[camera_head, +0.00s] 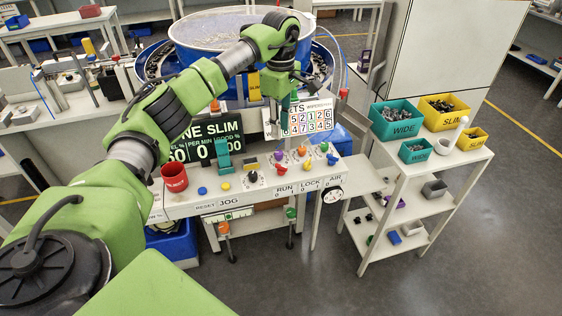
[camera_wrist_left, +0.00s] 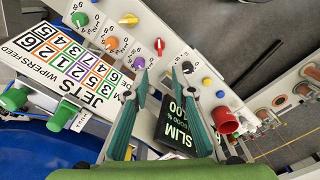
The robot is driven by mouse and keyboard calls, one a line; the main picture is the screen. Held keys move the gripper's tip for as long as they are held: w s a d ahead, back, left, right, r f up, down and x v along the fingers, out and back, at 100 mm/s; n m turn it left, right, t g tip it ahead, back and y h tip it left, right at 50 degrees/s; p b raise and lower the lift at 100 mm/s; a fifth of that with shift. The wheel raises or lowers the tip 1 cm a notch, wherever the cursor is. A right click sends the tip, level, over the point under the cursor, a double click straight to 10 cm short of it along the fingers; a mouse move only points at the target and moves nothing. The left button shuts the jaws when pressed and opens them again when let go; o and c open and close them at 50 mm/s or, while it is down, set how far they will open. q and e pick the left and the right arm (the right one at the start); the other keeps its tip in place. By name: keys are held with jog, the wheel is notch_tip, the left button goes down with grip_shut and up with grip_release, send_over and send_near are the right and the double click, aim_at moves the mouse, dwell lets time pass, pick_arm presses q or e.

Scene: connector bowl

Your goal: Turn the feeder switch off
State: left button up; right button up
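Several coloured knobs stand on the white control panel (camera_head: 165,204). I cannot read which one is the feeder switch. My left gripper (camera_head: 285,118) hangs above the back of the panel in the head view. In the left wrist view the gripper (camera_wrist_left: 163,73) is open and empty. My right gripper is not in view.
A teal upright piece (camera_head: 222,155) stands before the display (camera_head: 190,138). A number board (camera_head: 307,118) and the blue bowl (camera_head: 228,32) are behind. A cart (camera_head: 440,150) with labelled bins is right.

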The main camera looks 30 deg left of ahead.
aim_at(281, 166)
pick_arm(q)
notch_tip(281, 166, down, 14)
jog(key=p, duration=0.3)
jog(key=shift+d+r, duration=0.1)
jog(key=shift+r, duration=0.1)
grip_shut()
